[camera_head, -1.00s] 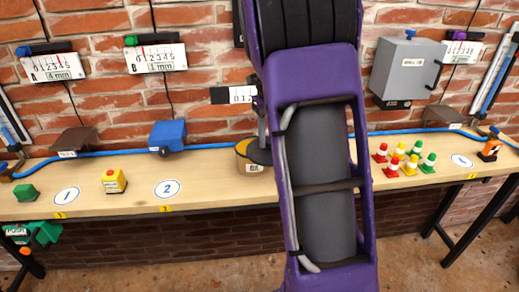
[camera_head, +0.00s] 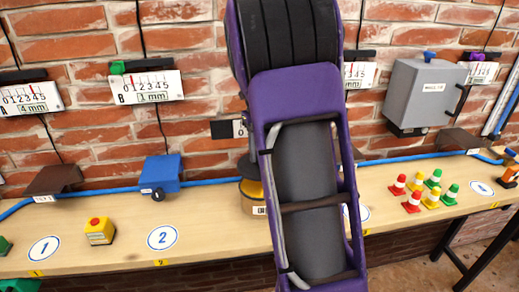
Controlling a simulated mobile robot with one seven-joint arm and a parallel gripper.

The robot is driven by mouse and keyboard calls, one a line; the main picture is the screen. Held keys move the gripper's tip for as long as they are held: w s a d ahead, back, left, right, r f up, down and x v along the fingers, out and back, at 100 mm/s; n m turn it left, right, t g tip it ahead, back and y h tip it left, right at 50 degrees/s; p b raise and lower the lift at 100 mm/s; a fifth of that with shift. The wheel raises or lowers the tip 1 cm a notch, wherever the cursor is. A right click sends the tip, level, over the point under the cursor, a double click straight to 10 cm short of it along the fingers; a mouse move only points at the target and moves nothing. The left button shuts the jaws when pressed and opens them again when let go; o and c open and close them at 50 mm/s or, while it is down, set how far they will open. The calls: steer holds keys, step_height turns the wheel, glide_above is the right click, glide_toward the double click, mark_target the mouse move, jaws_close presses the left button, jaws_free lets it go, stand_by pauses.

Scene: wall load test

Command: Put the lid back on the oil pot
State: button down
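The oil pot (camera_head: 254,206) stands on the wooden shelf near the middle, a tan round pot with a small label on its front. My purple arm covers its right side. A yellow patch shows at its top. A dark rounded piece (camera_head: 248,167) is just above the pot, beside my arm. I cannot tell whether it is the lid or part of my gripper, or whether it touches the pot. My gripper's fingers are hidden behind my arm, so their opening does not show. No lid can be made out for certain elsewhere.
A yellow box with a red button (camera_head: 99,231) and a blue box (camera_head: 160,175) are on the shelf (camera_head: 205,215) at left. Several small cones (camera_head: 424,192) stand at right. A blue hose (camera_head: 215,183) runs along the wall. A grey cabinet (camera_head: 424,92) hangs at right.

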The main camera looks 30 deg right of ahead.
step_height(320, 180, down, 4)
steer(key=b, duration=0.3)
steer(key=shift+f, duration=0.75)
steer(key=shift+p, duration=0.5)
stand_by(0.7)
steer(key=shift+f+p, duration=0.15)
steer(key=shift+p, duration=0.35)
stand_by(1.3)
steer(key=shift+c, duration=2.3)
jaws_free()
steer(key=shift+o, duration=0.2)
